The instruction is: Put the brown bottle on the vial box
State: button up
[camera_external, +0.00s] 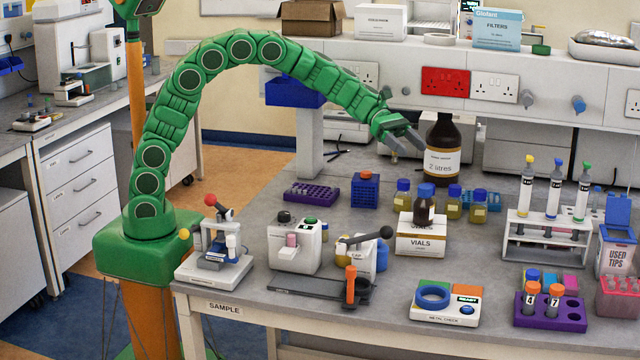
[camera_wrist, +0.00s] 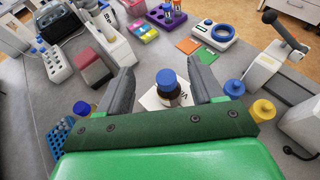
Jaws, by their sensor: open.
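A small brown bottle (camera_external: 424,207) with a blue cap stands upright on top of the white vial box (camera_external: 421,242). In the wrist view the bottle (camera_wrist: 168,90) shows beyond and between my open fingers, with the box (camera_wrist: 150,101) under it partly hidden by my gripper. My gripper (camera_external: 409,148) is open and empty, above and behind the box, apart from the bottle. Its two fingers show in the wrist view (camera_wrist: 160,72). A large brown "2 litres" bottle (camera_external: 441,160) stands farther back, just right of my gripper in the external view.
A tube rack (camera_external: 548,228) is to the right, and a metal check device (camera_external: 446,303) with a blue ring is in front. Bare bench lies between them.

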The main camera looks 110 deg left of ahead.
jog(key=shift+d, duration=0.1)
jog(key=s+d+f+m+g, duration=0.1)
jog(key=s+d+m+g, duration=0.2)
jog(key=s+d+m, duration=0.45)
jog(key=s+d+f+m+g, duration=0.1)
jog(key=s+d+m+g, duration=0.2)
jog(key=s, duration=0.8)
jog(key=s+d+f+m+g, duration=0.1)
jog(key=s+d+m+g, duration=0.1)
jog(key=s+d+m, duration=0.6)
jog(key=s+a+f+m+g+y, duration=0.1)
jog(key=s+a+m+y, duration=0.1)
jog(key=s, duration=0.8)
jog(key=s+a+f+m+g+y, duration=0.2)
jog(key=s+m, duration=0.3)
jog(key=s, duration=0.5)
jog(key=s+a+f+m+g+y, duration=0.1)
jog(key=s+a+m+y, duration=0.2)
jog(key=s, duration=0.7)
jog(key=shift+s+f+g+y, duration=0.2)
jog(key=shift+s+g+y, duration=0.1)
jog(key=shift+s+y, duration=0.1)
